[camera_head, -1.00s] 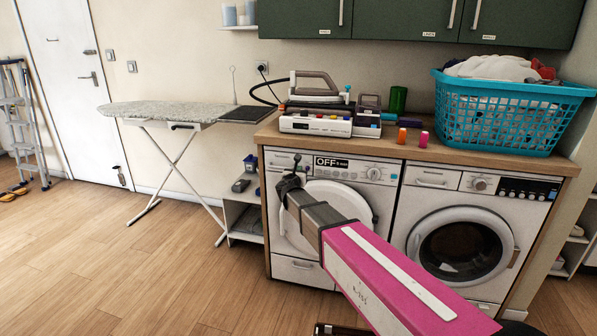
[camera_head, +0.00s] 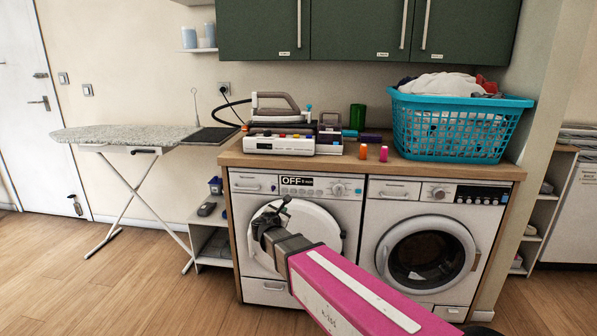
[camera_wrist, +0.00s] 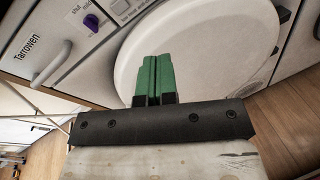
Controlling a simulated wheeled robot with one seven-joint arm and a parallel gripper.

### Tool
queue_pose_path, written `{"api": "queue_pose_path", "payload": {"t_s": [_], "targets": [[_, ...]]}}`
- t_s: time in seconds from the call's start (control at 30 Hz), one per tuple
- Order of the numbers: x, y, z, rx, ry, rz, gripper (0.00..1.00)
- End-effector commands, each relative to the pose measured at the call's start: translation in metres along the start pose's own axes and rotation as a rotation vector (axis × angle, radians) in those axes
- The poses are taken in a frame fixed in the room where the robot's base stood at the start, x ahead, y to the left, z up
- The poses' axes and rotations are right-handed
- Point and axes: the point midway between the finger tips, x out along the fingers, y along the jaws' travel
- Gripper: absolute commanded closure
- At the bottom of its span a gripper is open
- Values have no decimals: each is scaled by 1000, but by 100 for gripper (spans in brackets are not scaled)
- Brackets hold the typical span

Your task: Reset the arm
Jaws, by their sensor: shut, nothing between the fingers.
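My gripper (camera_head: 283,204) is at the end of my outstretched pink arm, in front of the left washing machine (camera_head: 262,291). In the wrist view my gripper (camera_wrist: 154,62) has its green fingers pressed together with nothing between them. Behind them in the wrist view is the washer's round white door (camera_wrist: 205,50), which looks closed. In the head view my arm and gripper hide part of this door (camera_head: 322,222). I cannot tell how near the fingertips are to the door.
A wooden counter (camera_head: 340,165) holds an iron (camera_head: 275,110), spools and a teal laundry basket (camera_head: 450,125). A second washer (camera_head: 430,250) stands to the right. An ironing board (camera_head: 130,136) stands at left. Green cabinets (camera_head: 360,30) hang above. Floor at front left (camera_head: 60,290) is clear.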

Motion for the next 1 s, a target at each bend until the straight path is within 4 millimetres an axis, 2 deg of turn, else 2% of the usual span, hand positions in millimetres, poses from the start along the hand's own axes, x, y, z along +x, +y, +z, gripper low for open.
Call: {"api": "queue_pose_path", "payload": {"t_s": [0.03,0.23,0.4,0.5,0.6,0.7,0.83,1.0], "targets": [[7,-34,2,100,28,-76,100],[21,-156,-6,575,117,-416,100],[9,-246,-20,978,137,-735,100],[-6,-291,-30,1209,127,-933,100],[-24,-328,-38,1431,100,-1137,100],[-45,-355,-47,1634,63,-1340,100],[-68,-376,-53,1835,11,-1564,100],[-84,-384,-56,1973,-32,-1735,100]]}}
